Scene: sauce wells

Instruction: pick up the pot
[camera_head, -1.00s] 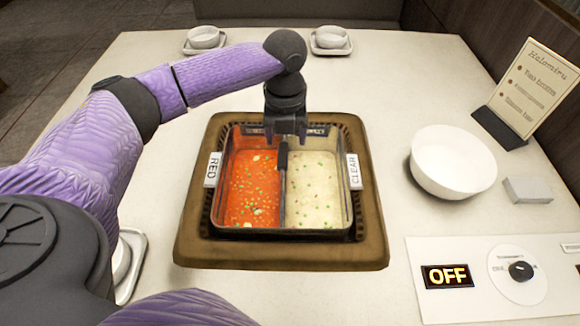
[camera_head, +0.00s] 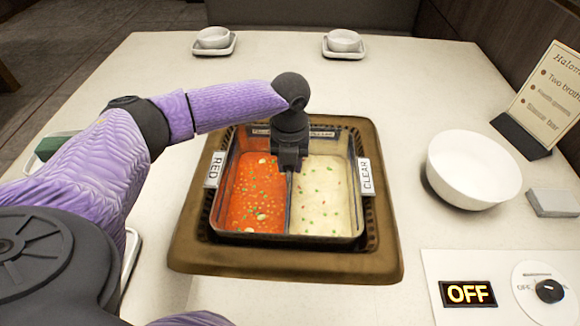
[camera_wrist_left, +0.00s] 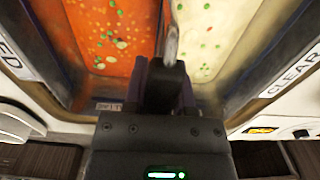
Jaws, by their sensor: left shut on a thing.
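The pot (camera_head: 355,215) is a square metal pan in a brown wooden surround (camera_head: 285,262). A thin divider (camera_head: 289,205) splits it into red broth on the left and pale broth with green bits on the right. My left gripper (camera_head: 290,168) comes down over the middle of the pot and is shut on the divider. In the left wrist view its fingers (camera_wrist_left: 168,75) close over the divider between the two broths. The fingers hide part of the divider. The pot looks level in the surround; I cannot tell any lift. My right gripper is out of view.
A white bowl (camera_head: 472,170) and a small grey block (camera_head: 552,202) are at the right. A menu card (camera_head: 545,95) stands behind them. A control panel reads OFF (camera_head: 468,293) at the front right.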

